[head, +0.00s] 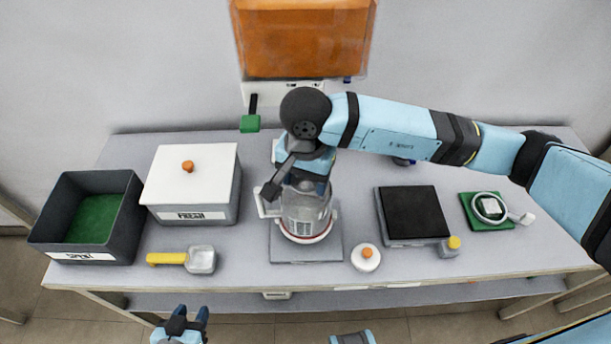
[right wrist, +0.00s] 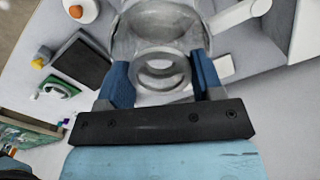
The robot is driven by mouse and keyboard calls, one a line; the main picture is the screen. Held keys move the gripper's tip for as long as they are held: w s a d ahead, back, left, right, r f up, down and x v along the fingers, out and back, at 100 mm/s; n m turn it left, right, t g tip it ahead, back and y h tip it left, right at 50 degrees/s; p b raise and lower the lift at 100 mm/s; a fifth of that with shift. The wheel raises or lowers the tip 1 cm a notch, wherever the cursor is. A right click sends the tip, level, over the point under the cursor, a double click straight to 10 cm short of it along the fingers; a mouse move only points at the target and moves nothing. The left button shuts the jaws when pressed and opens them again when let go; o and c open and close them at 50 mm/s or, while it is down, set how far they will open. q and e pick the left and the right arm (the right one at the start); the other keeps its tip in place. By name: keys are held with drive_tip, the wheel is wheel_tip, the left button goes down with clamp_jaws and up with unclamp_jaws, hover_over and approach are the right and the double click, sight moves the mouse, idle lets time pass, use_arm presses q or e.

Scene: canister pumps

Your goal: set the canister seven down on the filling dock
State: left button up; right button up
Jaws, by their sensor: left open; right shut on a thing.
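The clear canister (head: 304,218) has a grey top and a red band near its base. It is upright over a flat grey square plate (head: 330,251), which may be the filling dock. I cannot tell if its base touches the plate. My right gripper (head: 305,183) is shut on the canister's top from above; the arm partly hides it. In the right wrist view the two blue fingers (right wrist: 163,82) flank the canister's ring-shaped top (right wrist: 160,53). I cannot read a number on the canister. My left gripper (head: 191,314) is open and empty, in front of the table.
An orange hopper (head: 303,40) hangs on the wall behind. Left are a dark bin (head: 132,215), a lidded white box (head: 205,177) and a yellow-handled scoop (head: 201,260). Right are a white lid (head: 366,260) close to the plate, a black-topped scale (head: 415,213) and a green pad (head: 480,220).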

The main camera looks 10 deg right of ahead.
drive_tip(key=shift+f+b, duration=0.8)
drive_tip(key=shift+b, duration=0.15)
drive_tip(key=shift+f+b, duration=0.35)
drive_tip(key=shift+b, duration=0.1)
drive_tip(key=shift+f+b, duration=0.25)
drive_tip(key=shift+b, duration=0.05)
drive_tip(key=o, duration=1.4)
